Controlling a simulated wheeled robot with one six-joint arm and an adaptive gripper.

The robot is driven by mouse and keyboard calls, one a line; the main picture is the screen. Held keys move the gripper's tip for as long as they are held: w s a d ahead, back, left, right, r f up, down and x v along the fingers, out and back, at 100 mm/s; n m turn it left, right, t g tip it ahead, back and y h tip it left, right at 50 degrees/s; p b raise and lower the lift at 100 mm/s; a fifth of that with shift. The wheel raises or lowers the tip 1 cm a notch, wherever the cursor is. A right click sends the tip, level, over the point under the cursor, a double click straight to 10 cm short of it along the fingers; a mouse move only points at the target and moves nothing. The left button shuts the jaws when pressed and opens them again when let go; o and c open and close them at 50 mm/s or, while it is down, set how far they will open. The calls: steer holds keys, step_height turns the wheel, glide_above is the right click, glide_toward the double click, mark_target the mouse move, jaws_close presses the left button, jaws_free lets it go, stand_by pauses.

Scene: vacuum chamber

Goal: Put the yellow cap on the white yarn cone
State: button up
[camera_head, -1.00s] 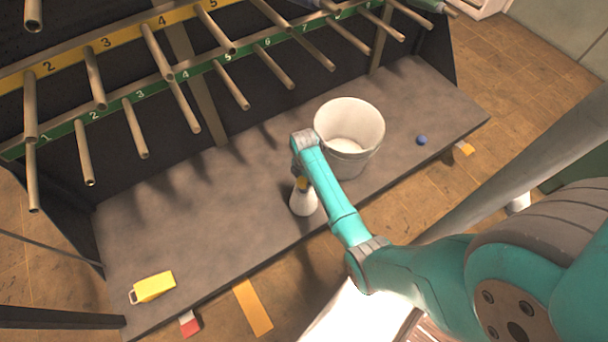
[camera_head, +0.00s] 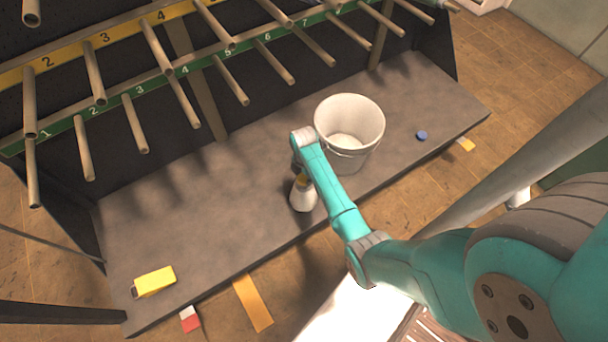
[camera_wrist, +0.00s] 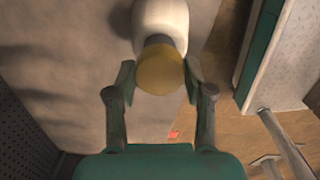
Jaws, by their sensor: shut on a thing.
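The white yarn cone (camera_head: 303,197) stands upright on the grey bench top in the head view, just below the end of my arm. Its white body also shows at the top of the wrist view (camera_wrist: 161,20). The yellow cap (camera_wrist: 160,72) sits between my fingertips in the wrist view, in line with the cone's tip, with a dark grey band between them. A bit of yellow shows at the cone's tip in the head view. My gripper (camera_wrist: 159,78) is shut on the cap. I cannot tell whether the cap touches the cone.
A white bucket (camera_head: 350,122) stands right of the cone, close to my arm. A blue round thing (camera_head: 421,135) lies farther right. A yellow box (camera_head: 154,281) lies at the bench's left end. Peg rows (camera_head: 130,125) overhang the bench's back. The bench between box and cone is clear.

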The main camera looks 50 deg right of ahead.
steer(key=shift+f, duration=0.15)
stand_by(0.5)
steer(key=shift+f, duration=1.4)
steer(key=o, duration=0.9)
steer(key=shift+r, duration=0.1)
step_height(320, 180, up, 12)
steer(key=shift+f, duration=0.1)
